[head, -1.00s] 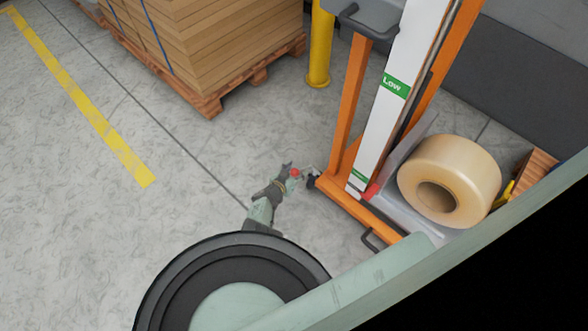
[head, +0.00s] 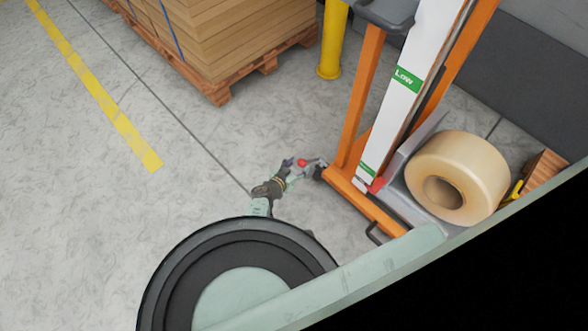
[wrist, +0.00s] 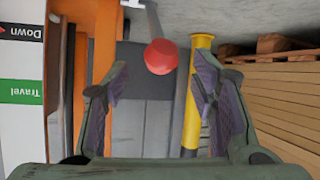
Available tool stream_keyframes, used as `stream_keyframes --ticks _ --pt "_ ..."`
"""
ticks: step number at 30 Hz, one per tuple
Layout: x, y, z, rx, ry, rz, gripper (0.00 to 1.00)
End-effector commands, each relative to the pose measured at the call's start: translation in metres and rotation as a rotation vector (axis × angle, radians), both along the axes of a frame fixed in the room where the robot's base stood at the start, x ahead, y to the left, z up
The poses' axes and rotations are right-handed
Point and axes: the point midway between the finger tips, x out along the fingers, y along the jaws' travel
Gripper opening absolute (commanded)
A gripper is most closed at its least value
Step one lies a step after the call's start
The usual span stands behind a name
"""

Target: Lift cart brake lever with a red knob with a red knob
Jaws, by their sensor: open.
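The brake lever's red knob (head: 302,163) shows in the head view near the floor, by the lower left foot of the orange cart (head: 350,187). In the wrist view the red knob (wrist: 161,57) is on the end of a grey lever (wrist: 153,22), above the middle of the picture. My gripper (wrist: 161,80) is open, its two purple-padded fingers on either side of the knob's column, with gaps on both sides. I cannot tell how far the knob lies beyond the fingertips. In the head view my gripper (head: 290,170) is small, low beside the knob.
The cart carries a large tan roll (head: 457,177). A yellow post (head: 333,42) and a pallet of stacked cardboard (head: 222,45) stand behind. Bare floor lies to the left, with a yellow line (head: 97,85). In the wrist view the orange cart frame (wrist: 102,55) is close on the left.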

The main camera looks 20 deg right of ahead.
Motion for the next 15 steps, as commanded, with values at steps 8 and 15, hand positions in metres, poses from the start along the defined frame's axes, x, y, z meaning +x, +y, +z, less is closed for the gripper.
stream_keyframes --ticks 8,15 --pt "-0.007 0.014 0.006 -0.002 0.000 0.003 0.52" --pt "-0.011 0.018 0.011 -0.002 0.000 0.002 0.52"
